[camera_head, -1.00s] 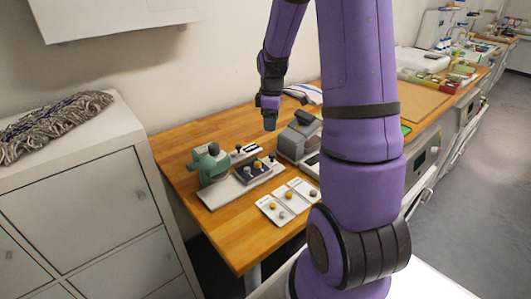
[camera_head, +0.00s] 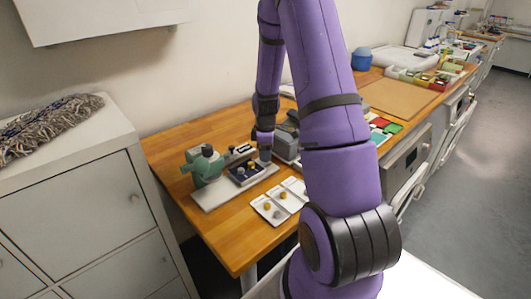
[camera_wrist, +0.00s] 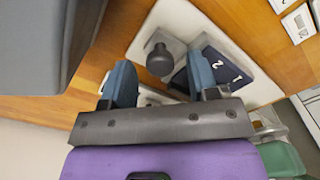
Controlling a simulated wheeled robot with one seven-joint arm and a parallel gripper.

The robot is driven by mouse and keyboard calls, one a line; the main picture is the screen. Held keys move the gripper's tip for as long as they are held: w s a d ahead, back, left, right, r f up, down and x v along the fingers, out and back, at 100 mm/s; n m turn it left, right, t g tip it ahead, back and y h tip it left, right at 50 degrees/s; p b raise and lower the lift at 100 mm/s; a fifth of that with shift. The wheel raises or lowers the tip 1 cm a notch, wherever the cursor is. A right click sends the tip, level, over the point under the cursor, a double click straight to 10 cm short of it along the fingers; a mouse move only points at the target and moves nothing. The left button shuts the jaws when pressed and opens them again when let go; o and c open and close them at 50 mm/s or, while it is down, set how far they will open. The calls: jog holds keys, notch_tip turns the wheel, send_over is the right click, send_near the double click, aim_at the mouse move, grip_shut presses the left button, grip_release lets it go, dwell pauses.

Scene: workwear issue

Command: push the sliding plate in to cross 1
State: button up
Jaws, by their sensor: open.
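A dark blue plate (camera_head: 240,179) with a gold and a grey piece on it lies on a white base board (camera_head: 212,196) beside a green press-like device (camera_head: 205,166). In the wrist view the blue plate (camera_wrist: 222,66) carries the numbers 1 and 2, and a dark round knob (camera_wrist: 160,58) stands on a light mount beside it. I cannot make out a cross. My gripper (camera_head: 265,160) is low at the right end of the board. In the wrist view my gripper (camera_wrist: 160,82) is open, its fingers on either side of the knob's line; contact is unclear.
White cards (camera_head: 272,208) with small round pieces lie in front of the board. A grey machine (camera_head: 287,140) stands close on the right of my gripper; its dark bulk (camera_wrist: 30,45) fills the wrist view's upper left. The table's front left (camera_head: 235,240) is clear.

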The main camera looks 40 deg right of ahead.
aim_at(247, 169)
jog(key=shift+f, duration=0.35)
jog(key=shift+c, duration=0.2)
grip_shut()
jog(key=a, duration=0.8)
jog(key=shift+w+a, duration=0.25)
jog(key=shift+o, duration=0.2)
grip_release()
notch_tip(247, 169, up, 11)
dwell(0.4)
